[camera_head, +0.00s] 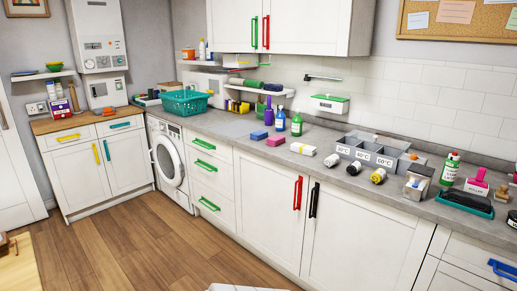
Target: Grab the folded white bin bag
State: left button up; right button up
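A small flat white bundle with a yellow band (303,149) lies on the grey counter, left of the grey sorting tray. It looks like the folded white bin bag, but it is too small in the picture to be sure. It lies flat and nothing covers it. Neither of my grippers shows in the head view.
The counter (232,126) runs along the wall. A teal basket (185,102) sits farther left. The wooden floor (150,240) is mostly clear.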

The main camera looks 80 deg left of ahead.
aim_at(305, 150)
jog(key=u, duration=2.35)
jog(key=i+l, duration=0.95)
jog(key=i, duration=0.2)
